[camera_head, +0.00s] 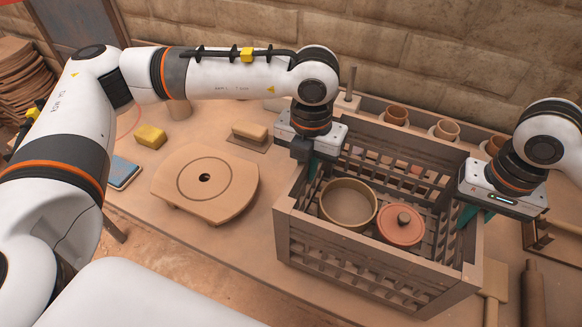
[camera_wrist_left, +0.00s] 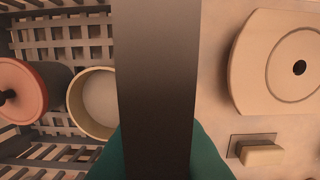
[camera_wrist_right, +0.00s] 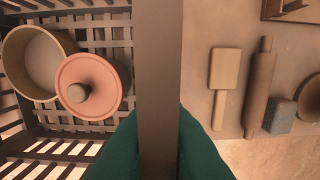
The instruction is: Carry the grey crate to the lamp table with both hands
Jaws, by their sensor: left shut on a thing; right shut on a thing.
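The crate (camera_head: 345,262) is slatted and brownish grey in this light. It is at the front edge of a work table; whether it touches the tabletop I cannot tell. Inside are a tan round bowl (camera_head: 349,203) and a pink lidded pot (camera_head: 401,225) with a knob. My left gripper (camera_head: 311,166) is shut on the crate's left wall, whose rim (camera_wrist_left: 155,90) fills the middle of the left wrist view. My right gripper (camera_head: 466,215) is shut on the right wall, whose rim (camera_wrist_right: 159,80) crosses the right wrist view. No lamp table is recognisable.
A round-topped board (camera_head: 206,182) with a central hole lies left of the crate, near a wooden float (camera_head: 249,133) and a yellow sponge (camera_head: 150,136). Several small pots (camera_head: 396,115) stand behind the crate. A rolling pin (camera_head: 532,295) and a paddle (camera_head: 494,283) lie to the right.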

